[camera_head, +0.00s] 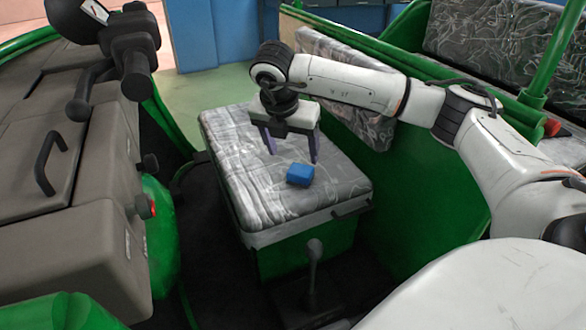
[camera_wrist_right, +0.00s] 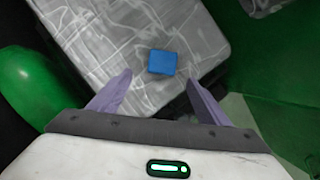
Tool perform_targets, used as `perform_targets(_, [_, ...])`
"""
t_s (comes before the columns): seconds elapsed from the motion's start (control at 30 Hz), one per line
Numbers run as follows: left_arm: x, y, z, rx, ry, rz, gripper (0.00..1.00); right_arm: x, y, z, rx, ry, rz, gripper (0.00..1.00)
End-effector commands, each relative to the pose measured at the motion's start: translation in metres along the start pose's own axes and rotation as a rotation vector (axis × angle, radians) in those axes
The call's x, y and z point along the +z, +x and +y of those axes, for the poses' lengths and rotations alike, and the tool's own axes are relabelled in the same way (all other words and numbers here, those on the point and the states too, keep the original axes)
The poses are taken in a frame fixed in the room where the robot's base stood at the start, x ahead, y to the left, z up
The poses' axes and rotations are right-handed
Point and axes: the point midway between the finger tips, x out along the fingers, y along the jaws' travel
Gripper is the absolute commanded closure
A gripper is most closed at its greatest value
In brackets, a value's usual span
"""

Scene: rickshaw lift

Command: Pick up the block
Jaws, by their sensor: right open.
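A small blue block (camera_head: 300,174) lies on the grey patterned seat cushion (camera_head: 240,190), towards its front right part in the head view. My right gripper (camera_head: 292,150) is open and empty above the cushion, with its fingers pointing down, just behind the block. In the right wrist view the block (camera_wrist_right: 162,62) lies on the cushion beyond the fingertips, roughly between their lines. The two purple fingers (camera_wrist_right: 157,88) stand wide apart and do not touch it. My left gripper does not show in either view.
A grey dashboard (camera_head: 60,150) with handlebar parts (camera_head: 128,50) stands on the left. Green side panels (camera_head: 430,170) flank the seat on the right, with a patterned backrest (camera_head: 490,45) behind. A dark lever (camera_head: 314,262) rises in front of the seat. The cushion around the block is clear.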

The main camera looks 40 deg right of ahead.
Motion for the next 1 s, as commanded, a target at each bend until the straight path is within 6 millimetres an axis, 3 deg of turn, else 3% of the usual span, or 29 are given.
perform_targets(0.2, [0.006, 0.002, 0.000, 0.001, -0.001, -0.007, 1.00, 0.003, 0.032, -0.003, -0.010, 0.008, -0.007, 0.30])
perform_targets(0.47, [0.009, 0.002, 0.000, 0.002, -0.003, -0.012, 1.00, 0.003, 0.054, -0.003, -0.006, 0.006, -0.007, 0.30])
perform_targets(0.7, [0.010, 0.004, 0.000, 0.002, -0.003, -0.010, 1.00, 0.004, 0.090, -0.004, -0.007, 0.005, -0.005, 0.30])
perform_targets(1.0, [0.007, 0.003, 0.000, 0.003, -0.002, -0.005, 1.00, 0.004, 0.100, -0.004, -0.003, 0.003, -0.005, 0.30])
